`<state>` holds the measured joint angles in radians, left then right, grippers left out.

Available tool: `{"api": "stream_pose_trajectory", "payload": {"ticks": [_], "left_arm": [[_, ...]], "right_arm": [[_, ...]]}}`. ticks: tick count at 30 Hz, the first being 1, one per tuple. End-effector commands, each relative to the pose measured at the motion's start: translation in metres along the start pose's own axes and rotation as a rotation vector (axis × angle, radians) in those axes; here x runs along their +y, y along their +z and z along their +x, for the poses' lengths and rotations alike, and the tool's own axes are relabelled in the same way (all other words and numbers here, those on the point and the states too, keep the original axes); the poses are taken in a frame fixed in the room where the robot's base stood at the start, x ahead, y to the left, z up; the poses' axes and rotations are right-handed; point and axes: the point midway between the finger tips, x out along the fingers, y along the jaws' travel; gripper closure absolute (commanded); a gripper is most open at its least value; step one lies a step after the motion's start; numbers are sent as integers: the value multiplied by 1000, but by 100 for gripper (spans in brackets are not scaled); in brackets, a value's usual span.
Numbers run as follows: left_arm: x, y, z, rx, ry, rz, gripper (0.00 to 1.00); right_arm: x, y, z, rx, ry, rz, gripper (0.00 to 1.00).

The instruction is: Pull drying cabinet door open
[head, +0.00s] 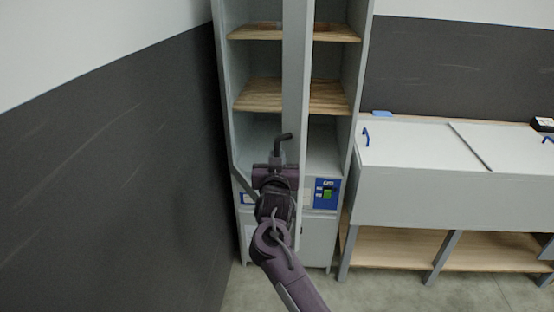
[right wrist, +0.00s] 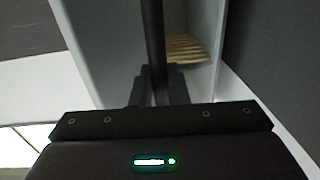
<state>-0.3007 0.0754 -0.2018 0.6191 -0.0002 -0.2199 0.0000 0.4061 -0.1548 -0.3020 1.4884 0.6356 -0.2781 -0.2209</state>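The drying cabinet (head: 228,110) is a tall grey unit with its interior and shelves showing. Its door (head: 297,70) stands open, swung out toward me and seen nearly edge-on. The dark door handle (head: 284,137) sticks up just above my right gripper (head: 275,167). In the right wrist view the handle (right wrist: 153,35) is a dark upright bar running down between the two fingers of the right gripper (right wrist: 158,88), which are closed on it. The fingers' contact with the bar is partly hidden in the head view. My left gripper is not in view.
Wooden shelves (head: 270,95) are inside the cabinet, and a blue control panel (head: 326,194) is below them. A dark wall (head: 120,170) is close on the left. A grey lidded bench (head: 440,190) stands on the right. Bare floor (head: 385,290) shows in front.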

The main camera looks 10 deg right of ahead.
Motion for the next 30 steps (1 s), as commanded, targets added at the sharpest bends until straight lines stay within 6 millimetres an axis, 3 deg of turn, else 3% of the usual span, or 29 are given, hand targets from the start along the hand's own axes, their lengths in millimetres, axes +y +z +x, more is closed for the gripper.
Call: {"api": "stream_pose_trajectory", "payload": {"ticks": [5,14,24,30], "left_arm": [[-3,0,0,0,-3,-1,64],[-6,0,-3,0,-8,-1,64],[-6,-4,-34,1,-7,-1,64],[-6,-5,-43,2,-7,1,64]], "right_arm": [[-1,-4,0,9,-2,3,67],[0,-3,-3,3,-1,1,67],[-1,-5,-52,1,-2,2,67],[-2,-3,-74,4,-3,1,67]]}}
